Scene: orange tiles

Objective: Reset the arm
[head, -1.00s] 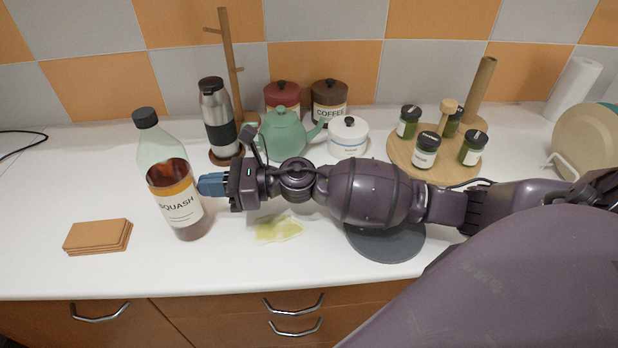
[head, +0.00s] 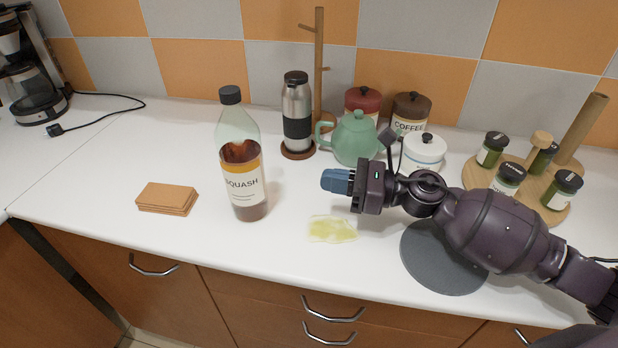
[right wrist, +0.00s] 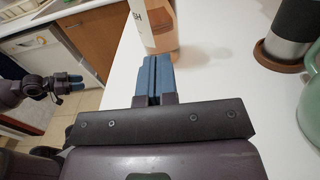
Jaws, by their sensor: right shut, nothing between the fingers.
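My right arm comes in from the right in the head view and reaches over the counter. My right gripper (head: 336,181) has its blue fingers shut and empty, pointing left. The squash bottle (head: 240,160) stands upright to the left of the fingertips with a clear gap; its lower part also shows ahead of the fingers in the right wrist view (right wrist: 160,28). My left gripper (right wrist: 76,82) shows small at the left of the right wrist view, away from the counter; its fingers are too small to judge. It is not in the head view.
A yellowish spill (head: 333,229) and a grey disc (head: 425,270) lie near the arm. A teapot (head: 356,140), flask (head: 297,110) and canisters stand behind. Spice jars sit on a wooden board (head: 540,207) at right. Coasters (head: 167,198) lie left, with free counter around them.

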